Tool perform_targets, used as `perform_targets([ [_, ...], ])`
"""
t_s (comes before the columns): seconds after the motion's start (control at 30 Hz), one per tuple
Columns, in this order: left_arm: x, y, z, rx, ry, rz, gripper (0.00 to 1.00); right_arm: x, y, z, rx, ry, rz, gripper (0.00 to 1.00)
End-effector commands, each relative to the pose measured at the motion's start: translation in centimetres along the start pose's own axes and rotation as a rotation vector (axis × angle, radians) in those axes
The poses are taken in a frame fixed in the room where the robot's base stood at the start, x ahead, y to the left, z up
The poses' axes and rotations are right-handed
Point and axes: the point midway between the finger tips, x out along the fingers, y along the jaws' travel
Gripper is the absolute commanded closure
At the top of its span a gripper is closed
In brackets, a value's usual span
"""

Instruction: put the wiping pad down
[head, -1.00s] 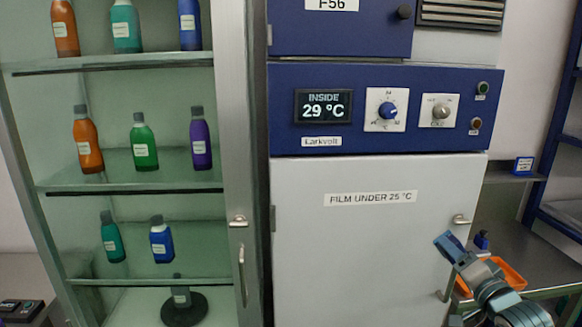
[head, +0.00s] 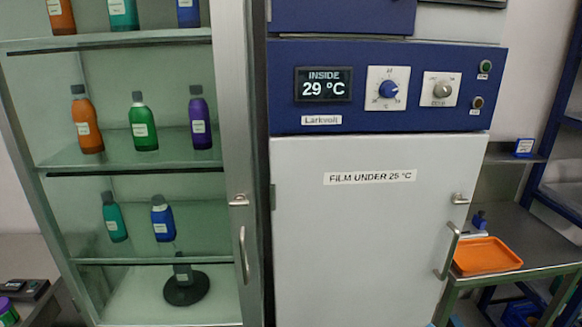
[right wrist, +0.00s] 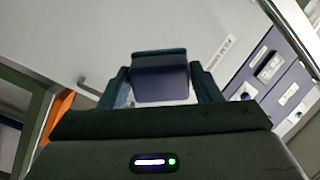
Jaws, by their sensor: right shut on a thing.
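The wiping pad, a dark blue block with a grey-blue top edge (right wrist: 160,82), is between the fingers of my right gripper (right wrist: 160,90) in the right wrist view. The gripper is shut on it, and the pale cabinet door lies beyond. My left gripper is in neither view.
The white cabinet door (head: 370,245) is closed, with its handle (head: 448,250) sticking out near the tray. A small blue item (head: 480,221) stands behind the tray. A glass-fronted cabinet (head: 228,130) with several bottles is at left. The bench right of the tray is bare.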

Motion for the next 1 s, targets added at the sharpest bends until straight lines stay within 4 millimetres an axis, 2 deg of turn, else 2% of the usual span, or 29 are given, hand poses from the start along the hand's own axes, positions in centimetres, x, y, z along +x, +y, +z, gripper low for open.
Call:
perform_targets([
  [0.37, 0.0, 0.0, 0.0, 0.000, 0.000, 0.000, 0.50, 0.6, -1.0, 2.1, 0.006, 0.083, 0.062, 0.60],
  [0.7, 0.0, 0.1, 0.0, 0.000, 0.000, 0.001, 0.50, 1.6, -2.9, 4.8, 0.009, 0.188, 0.150, 0.60],
  [1.0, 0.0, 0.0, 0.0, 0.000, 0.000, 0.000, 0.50, 2.7, -4.7, 6.3, 0.006, 0.262, 0.212, 0.60],
])
